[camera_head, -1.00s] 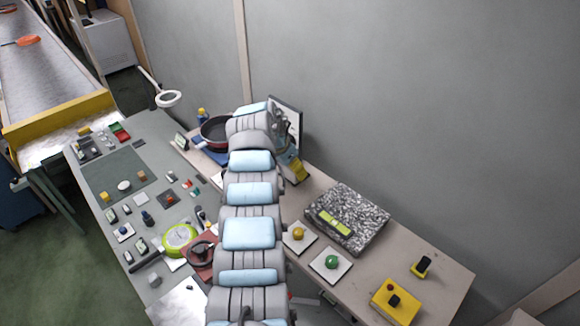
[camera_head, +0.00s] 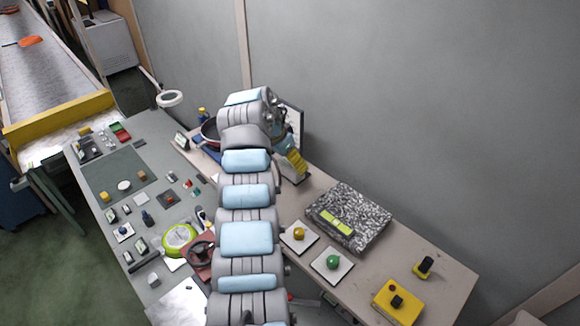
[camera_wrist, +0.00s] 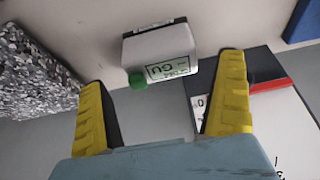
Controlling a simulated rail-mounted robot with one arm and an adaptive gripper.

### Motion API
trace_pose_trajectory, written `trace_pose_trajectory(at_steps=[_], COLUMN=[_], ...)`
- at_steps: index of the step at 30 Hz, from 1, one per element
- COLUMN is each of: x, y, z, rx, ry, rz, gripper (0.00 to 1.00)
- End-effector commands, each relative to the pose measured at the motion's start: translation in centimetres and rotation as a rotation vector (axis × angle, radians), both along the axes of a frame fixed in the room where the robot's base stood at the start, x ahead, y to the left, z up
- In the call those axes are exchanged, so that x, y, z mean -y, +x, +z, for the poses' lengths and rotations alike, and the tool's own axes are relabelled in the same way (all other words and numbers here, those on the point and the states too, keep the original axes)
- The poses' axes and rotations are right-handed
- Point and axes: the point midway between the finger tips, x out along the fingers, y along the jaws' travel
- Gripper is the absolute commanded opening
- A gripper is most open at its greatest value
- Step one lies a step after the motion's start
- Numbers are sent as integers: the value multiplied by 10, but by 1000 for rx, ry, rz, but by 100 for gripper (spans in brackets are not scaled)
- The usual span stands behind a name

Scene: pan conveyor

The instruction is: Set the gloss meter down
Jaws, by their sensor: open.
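The gloss meter (camera_wrist: 158,52) is a small pale box with a dark edge, a green button and a label reading GU, upside down in the wrist view. It stands on the beige bench top, just beyond my fingertips and between their lines. My gripper (camera_wrist: 165,75) is open, its two yellow fingers apart and with nothing visibly held between them. In the head view my gripper (camera_head: 294,160) hangs over the back bench near the wall, and I cannot make out the meter there.
A speckled granite block (camera_head: 372,214) lies to the right on the bench; it also shows in the wrist view (camera_wrist: 30,78). A pan (camera_head: 210,132) is partly behind my arm.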

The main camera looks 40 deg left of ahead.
Motion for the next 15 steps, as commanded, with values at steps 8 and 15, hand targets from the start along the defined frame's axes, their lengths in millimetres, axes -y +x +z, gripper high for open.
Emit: trace_pose_trajectory(at_steps=[8,15], x=[-3,-3], y=[-18,-27], z=[47,68], rx=[5,0], ry=[5,1], rz=[1,0], gripper=[100,100])
